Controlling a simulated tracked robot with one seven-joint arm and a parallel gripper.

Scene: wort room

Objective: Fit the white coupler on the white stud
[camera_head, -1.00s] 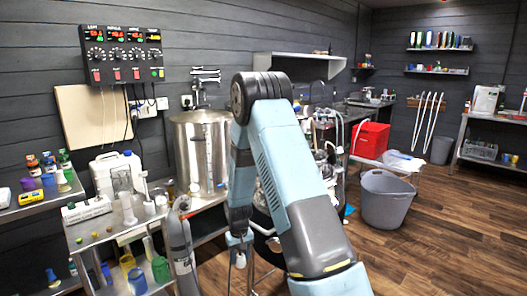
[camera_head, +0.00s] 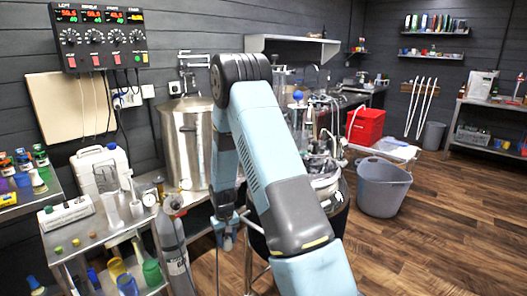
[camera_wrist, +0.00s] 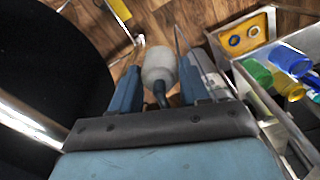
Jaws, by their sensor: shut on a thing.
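My gripper (camera_wrist: 158,80) is shut on a pale, rounded piece, the white coupler (camera_wrist: 159,64), between its two blue-grey fingers in the wrist view. A dark stem shows at the coupler's near end. In the head view my gripper (camera_head: 226,238) hangs low beside the bench, pointing down; the coupler is hard to make out there. I cannot pick out the white stud with certainty. A small whitish knob (camera_head: 185,184) shows low at the front of the steel tank (camera_head: 182,140), apart from my gripper, but it is too small to identify.
A steel bench (camera_head: 92,244) with bottles, a white canister (camera_head: 90,165) and cups stands at left. A grey cylinder (camera_head: 173,245) stands at its corner. A black round top (camera_wrist: 45,75) is close to my gripper's left. A grey bucket (camera_head: 383,190) stands on open floor at right.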

